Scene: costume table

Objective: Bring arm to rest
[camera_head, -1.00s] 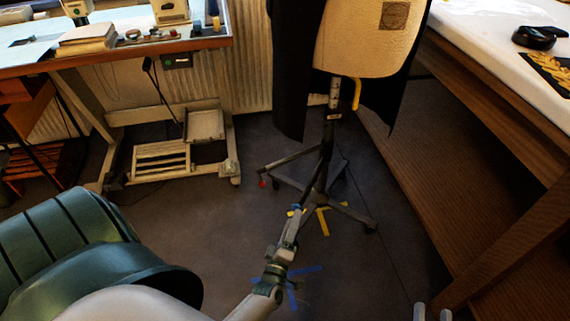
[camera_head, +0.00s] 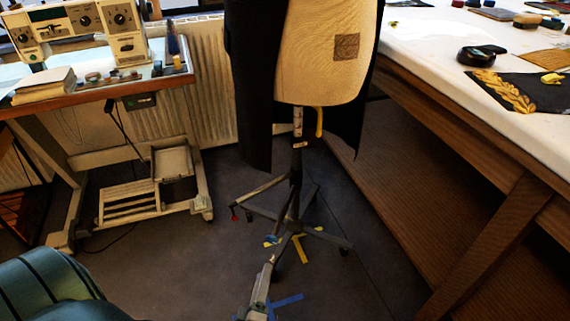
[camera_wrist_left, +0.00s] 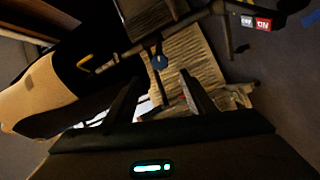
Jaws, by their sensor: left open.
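Through the gap a pale slatted surface shows behind. My right gripper is not in either view now.
A mannequin (camera_head: 322,60) with black cloth stands on a wheeled stand (camera_head: 293,212). A sewing table (camera_head: 100,90) is at left, a long worktable (camera_head: 425,50) at right. Green upholstery (camera_head: 45,290) fills the lower left. Floor between them is mostly clear, with blue tape (camera_head: 288,301).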

